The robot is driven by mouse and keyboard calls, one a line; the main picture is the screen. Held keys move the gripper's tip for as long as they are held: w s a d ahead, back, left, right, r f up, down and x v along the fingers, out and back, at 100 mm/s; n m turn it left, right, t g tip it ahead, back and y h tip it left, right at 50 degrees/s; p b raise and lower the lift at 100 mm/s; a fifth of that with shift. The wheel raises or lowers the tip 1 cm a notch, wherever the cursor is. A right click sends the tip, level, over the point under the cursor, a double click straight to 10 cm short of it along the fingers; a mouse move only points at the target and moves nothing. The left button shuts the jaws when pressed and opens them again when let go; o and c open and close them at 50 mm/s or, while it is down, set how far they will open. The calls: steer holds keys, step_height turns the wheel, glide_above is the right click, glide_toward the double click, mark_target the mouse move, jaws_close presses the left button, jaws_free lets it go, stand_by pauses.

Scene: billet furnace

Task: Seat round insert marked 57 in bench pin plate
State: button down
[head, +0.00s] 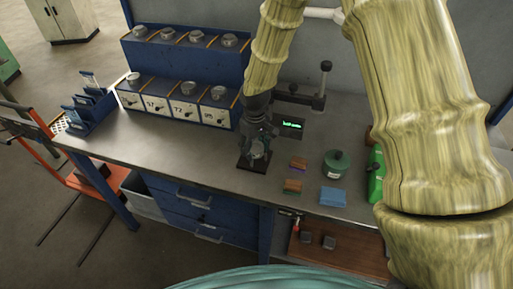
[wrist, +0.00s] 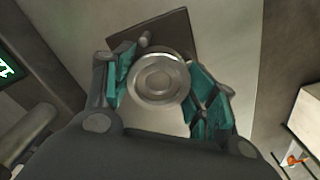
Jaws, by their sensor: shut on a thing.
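My gripper (head: 258,140) points down over the bench in the head view. In the wrist view, its teal-padded fingers (wrist: 160,88) are shut on a round metal insert (wrist: 160,77) with concentric rings. No number on the insert can be read. A dark square plate (head: 249,165) lies on the bench under the gripper, and its corner shows behind the insert in the wrist view (wrist: 178,29). A small metal pin (wrist: 145,38) stands close to the insert's upper edge. I cannot tell whether the insert touches the plate.
A blue rack (head: 185,50) holds round metal pieces in two tiers, with numbered labels on the lower one. A green display (head: 291,124) stands behind the gripper. A green round container (head: 337,163), a blue block (head: 333,197) and small blocks (head: 298,163) lie to the right. The bench's left front is clear.

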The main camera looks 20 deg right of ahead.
mark_target(255, 146)
steer(key=c, duration=0.8)
jaws_free()
steer(key=shift+s+a+f, duration=0.1)
steer(key=shift+s+f, duration=0.4)
steer(key=shift+f, duration=0.4)
steer(key=shift+o, duration=1)
steer(key=shift+w+f, duration=0.45)
steer(key=shift+w, duration=0.3)
steer(key=shift+c, duration=0.8)
steer(key=shift+s+r, duration=0.3)
steer(key=shift+r, duration=0.2)
steer(key=shift+w, duration=0.25)
steer(key=shift+r+p, duration=0.1)
steer(key=shift+p, duration=0.3)
steer(key=shift+r+p, duration=3.7)
steer(key=shift+r, duration=1.7)
steer(key=shift+d, duration=0.2)
